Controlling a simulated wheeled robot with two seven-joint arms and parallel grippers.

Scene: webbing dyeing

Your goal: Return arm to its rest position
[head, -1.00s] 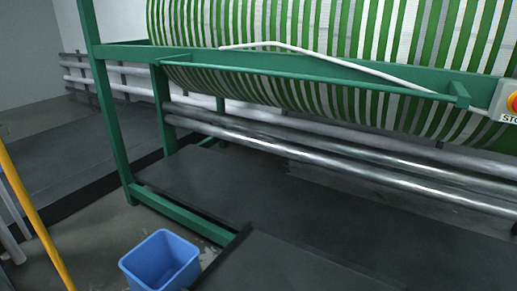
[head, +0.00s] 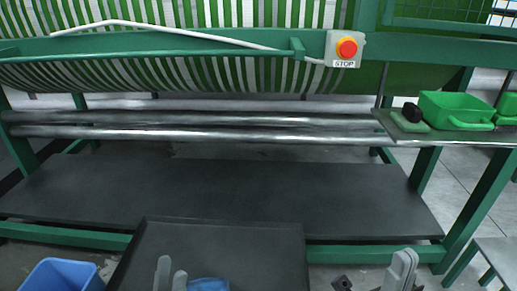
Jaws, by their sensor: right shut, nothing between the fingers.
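My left gripper (head: 171,270) is at the bottom edge, in front of the dark platform. Its two pale fingertips show with a narrow gap between them, and nothing is seen in the gap. My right gripper (head: 404,258) is at the bottom right with its pale fingers shut together and empty. Most of both arms is below the picture.
A green frame holds green and white webbing (head: 200,75) above steel rollers (head: 200,132). A red STOP button (head: 346,47) is on its beam. A shelf at right holds a green bin (head: 455,110). A blue bucket (head: 62,276) stands at bottom left. A blue object (head: 208,285) shows beside my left gripper.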

